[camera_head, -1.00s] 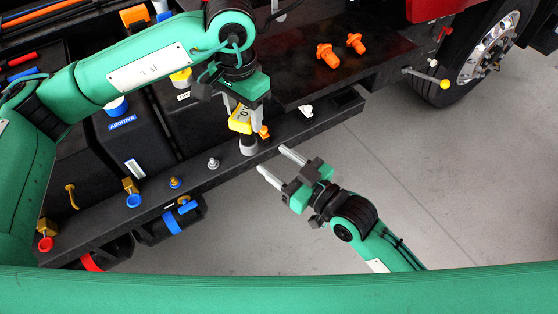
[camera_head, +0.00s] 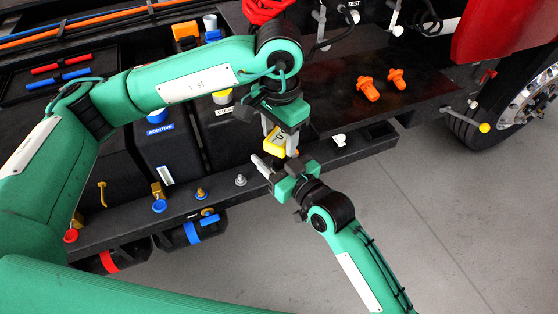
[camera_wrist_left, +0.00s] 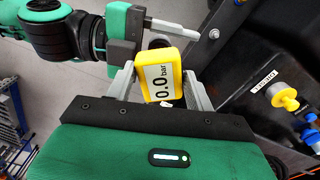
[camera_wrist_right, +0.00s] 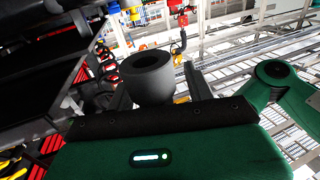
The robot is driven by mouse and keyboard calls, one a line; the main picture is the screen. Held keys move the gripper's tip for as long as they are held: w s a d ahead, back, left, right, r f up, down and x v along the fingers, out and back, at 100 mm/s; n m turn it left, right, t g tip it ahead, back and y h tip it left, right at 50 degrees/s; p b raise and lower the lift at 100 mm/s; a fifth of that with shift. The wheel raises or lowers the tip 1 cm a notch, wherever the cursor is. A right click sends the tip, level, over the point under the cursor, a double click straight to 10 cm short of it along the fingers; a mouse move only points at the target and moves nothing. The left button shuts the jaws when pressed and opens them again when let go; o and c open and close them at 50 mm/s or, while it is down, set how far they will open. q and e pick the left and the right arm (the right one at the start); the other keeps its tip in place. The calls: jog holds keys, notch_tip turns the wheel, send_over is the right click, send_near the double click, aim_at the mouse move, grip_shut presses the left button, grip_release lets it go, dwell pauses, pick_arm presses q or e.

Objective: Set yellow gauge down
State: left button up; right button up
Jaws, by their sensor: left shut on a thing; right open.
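The yellow gauge (camera_head: 275,143) has a white display. It reads "0.0 bar" in the left wrist view (camera_wrist_left: 161,78). My left gripper (camera_head: 280,135) points down and is shut on the gauge, holding it over the dark side rail. My right gripper (camera_head: 275,160) is just below the gauge, beside my left gripper. A dark grey hollow cylinder (camera_wrist_right: 148,78) stands between the open fingers of my right gripper in the right wrist view. I cannot tell whether the fingers touch it. In the head view the cylinder is mostly hidden.
The dark rail (camera_head: 225,192) carries several small valves and fittings, such as a silver one (camera_head: 240,181). Two orange parts (camera_head: 368,88) lie on the black deck (camera_head: 340,95). A black additive tank (camera_head: 165,150) stands behind the rail. The floor at right is clear.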

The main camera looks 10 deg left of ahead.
grip_shut()
pick_arm(q)
jog(key=o, duration=1.2)
jog(key=shift+c, duration=0.2)
